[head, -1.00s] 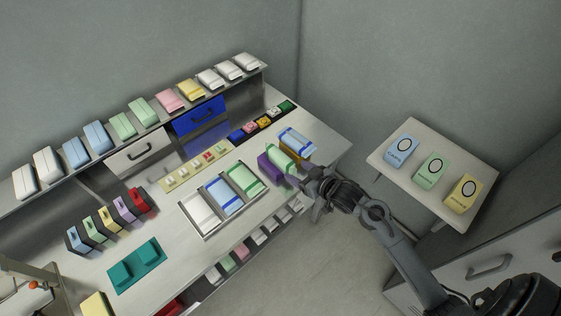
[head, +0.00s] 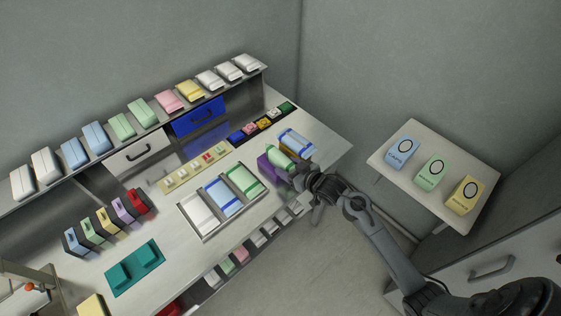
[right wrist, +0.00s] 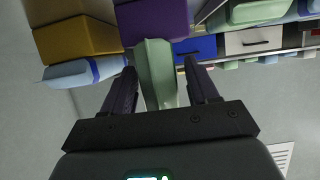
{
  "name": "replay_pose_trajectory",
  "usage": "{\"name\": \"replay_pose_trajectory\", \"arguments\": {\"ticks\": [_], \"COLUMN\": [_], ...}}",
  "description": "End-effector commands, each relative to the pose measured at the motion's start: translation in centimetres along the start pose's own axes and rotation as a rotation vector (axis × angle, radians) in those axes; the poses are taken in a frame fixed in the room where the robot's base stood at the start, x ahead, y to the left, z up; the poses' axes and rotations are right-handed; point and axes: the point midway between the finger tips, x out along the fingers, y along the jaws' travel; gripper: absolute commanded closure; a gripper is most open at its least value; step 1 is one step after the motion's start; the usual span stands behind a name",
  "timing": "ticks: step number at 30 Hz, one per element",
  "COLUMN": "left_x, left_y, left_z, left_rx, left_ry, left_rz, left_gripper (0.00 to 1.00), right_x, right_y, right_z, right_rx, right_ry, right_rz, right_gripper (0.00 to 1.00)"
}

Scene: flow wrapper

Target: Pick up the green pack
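A green pack (head: 281,158) lies at the right part of the bench, by a purple block (head: 270,167). It also shows in the right wrist view (right wrist: 157,75), long and pale green, lying between the two dark fingers. My right gripper (head: 298,172) is at the near end of this pack. In the right wrist view the right gripper (right wrist: 160,68) is open, with one finger on each side of the pack and a visible gap at the right finger. Another green pack (head: 244,181) lies in the bench tray. My left gripper is not in view.
A blue-and-white pack (head: 296,141) lies just beyond the green pack, by a yellow block (right wrist: 75,40). A shelf of packs runs along the back above a blue drawer (head: 199,118). A side table (head: 406,176) with three boxes stands to the right.

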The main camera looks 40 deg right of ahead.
Motion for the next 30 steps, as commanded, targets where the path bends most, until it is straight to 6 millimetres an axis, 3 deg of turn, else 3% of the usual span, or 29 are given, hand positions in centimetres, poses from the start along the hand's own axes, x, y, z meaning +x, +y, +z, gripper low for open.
{"name": "replay_pose_trajectory", "arguments": {"ticks": [1,9,11,22,30], "left_x": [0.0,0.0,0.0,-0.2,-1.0], "left_y": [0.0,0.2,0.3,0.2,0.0], "left_z": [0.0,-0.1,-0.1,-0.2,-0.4], "left_rx": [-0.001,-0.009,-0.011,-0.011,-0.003], "left_ry": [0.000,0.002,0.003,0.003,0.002], "left_rz": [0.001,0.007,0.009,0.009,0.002], "left_gripper": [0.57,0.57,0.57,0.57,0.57], "right_x": [0.0,0.0,0.0,-0.3,-1.7], "right_y": [0.0,0.0,0.0,0.1,0.0], "right_z": [0.0,0.0,0.0,-0.7,-4.2], "right_rx": [0.000,0.000,0.000,-0.001,-0.002], "right_ry": [0.000,0.000,0.001,0.001,0.004], "right_rz": [0.000,0.000,0.000,0.000,0.000], "right_gripper": [0.49,0.91,0.96,0.96,0.96]}}
